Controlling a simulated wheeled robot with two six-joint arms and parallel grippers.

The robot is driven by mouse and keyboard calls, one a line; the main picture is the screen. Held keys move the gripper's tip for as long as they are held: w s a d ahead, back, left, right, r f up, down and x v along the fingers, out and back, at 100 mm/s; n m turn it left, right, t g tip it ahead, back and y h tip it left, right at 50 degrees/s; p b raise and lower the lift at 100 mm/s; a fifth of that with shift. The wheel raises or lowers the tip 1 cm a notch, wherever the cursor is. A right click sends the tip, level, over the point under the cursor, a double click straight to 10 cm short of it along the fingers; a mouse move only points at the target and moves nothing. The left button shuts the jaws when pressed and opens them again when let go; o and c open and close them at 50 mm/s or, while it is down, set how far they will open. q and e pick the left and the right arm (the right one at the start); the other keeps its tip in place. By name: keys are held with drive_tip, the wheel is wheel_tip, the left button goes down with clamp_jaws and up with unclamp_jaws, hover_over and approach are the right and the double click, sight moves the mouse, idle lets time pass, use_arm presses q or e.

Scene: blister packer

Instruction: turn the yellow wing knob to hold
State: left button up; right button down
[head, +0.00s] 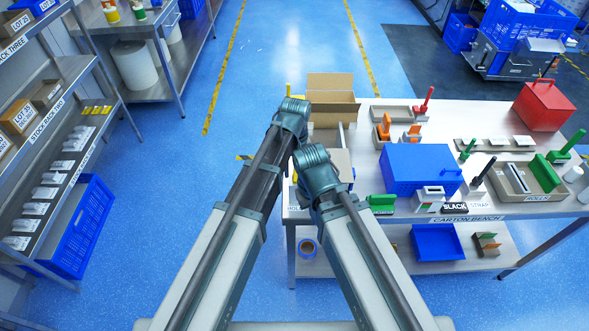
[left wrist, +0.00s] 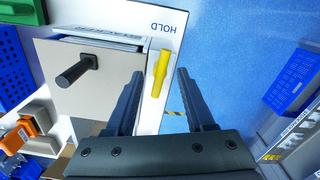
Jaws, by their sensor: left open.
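The yellow wing knob (left wrist: 160,72) shows in the left wrist view as a narrow bar on the white edge of a machine. Its upper end points toward the HOLD label (left wrist: 158,27), which reads upside down. My left gripper (left wrist: 160,75) is open, with one dark finger on each side of the knob and a gap on both sides. I cannot tell how deep the fingers reach. In the head view my arms (head: 293,118) hide the knob and most of the machine. My right gripper is hidden behind its own wrist.
A black handle (left wrist: 76,70) stands out from a beige panel (left wrist: 85,85) left of the knob. The carton bench (head: 440,218) carries a blue box (head: 415,168), a red box (head: 543,105) and an open carton (head: 332,95). Blue floor lies right of the knob in the wrist view.

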use_arm(q)
drive_tip(key=shift+r+p, duration=3.3)
drive_tip(key=shift+r, duration=0.35)
drive_tip(key=s+a+m, duration=0.2)
drive_tip(key=s+a, duration=0.4)
drive_tip(key=a, duration=0.3)
drive_tip(key=s+a+m, duration=0.1)
drive_tip(key=s+a, duration=0.4)
drive_tip(key=a, duration=0.4)
drive_tip(key=s+d+f+m+b, duration=0.2)
drive_tip(key=d, duration=0.3)
drive_tip(key=s+d+f+m+y+b, duration=0.1)
drive_tip(key=s+d+f+b, duration=0.2)
drive_tip(key=d, duration=0.3)
drive_tip(key=shift+s+d+f+m, duration=0.15)
drive_tip(key=shift+s+m, duration=0.15)
drive_tip(key=shift+m, duration=0.1)
